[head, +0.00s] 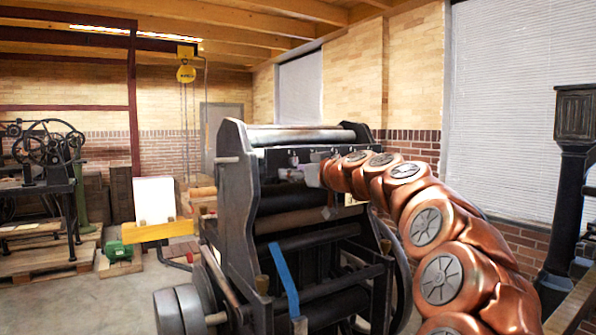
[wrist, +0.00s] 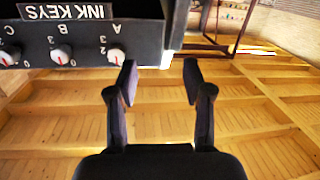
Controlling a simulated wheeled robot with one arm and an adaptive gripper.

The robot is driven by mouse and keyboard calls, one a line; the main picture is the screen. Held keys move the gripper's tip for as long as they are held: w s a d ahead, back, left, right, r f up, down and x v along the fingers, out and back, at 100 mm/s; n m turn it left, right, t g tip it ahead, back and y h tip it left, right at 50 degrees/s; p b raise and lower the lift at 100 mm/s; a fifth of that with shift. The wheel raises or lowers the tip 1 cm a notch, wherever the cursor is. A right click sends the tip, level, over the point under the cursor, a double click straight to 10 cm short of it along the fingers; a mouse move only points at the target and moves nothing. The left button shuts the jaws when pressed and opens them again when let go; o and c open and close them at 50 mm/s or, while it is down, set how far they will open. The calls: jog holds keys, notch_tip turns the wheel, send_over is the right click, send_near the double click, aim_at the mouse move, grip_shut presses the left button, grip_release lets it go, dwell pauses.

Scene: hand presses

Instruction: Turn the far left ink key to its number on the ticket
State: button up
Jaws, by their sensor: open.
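The ink key panel (wrist: 90,22) shows upside down at the upper left of the wrist view, lettered "INK KEYS". Three white knobs with red marks show: key A (wrist: 115,55) on the right, key B (wrist: 62,57) and key C (wrist: 9,58) at the picture's left edge. Turned upright, A is the leftmost of these. My gripper (wrist: 160,76) is open and empty; its left finger is close to key A in the picture, and I see no grasp. In the head view my arm's end is at the press (head: 300,240) top, the fingers unclear. I cannot identify or read the ticket.
The press rollers (head: 300,135) and side frame (head: 240,190) are close around my arm's end. A blue strip (head: 284,275) hangs at the press front. A white board (head: 154,200) stands left.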

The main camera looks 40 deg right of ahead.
jog(key=h, duration=0.2)
send_near(295, 162)
jog(key=w, duration=0.1)
jog(key=shift+m+t, duration=0.3)
jog(key=shift+t, duration=0.1)
jog(key=shift+w+d+f+p, duration=0.15)
jog(key=shift+w+p, duration=0.4)
jog(key=shift+w, duration=1.4)
jog(key=shift+w+d+f+p, duration=0.15)
jog(key=shift+w+p, duration=0.4)
jog(key=shift+w, duration=1.45)
grip_shut()
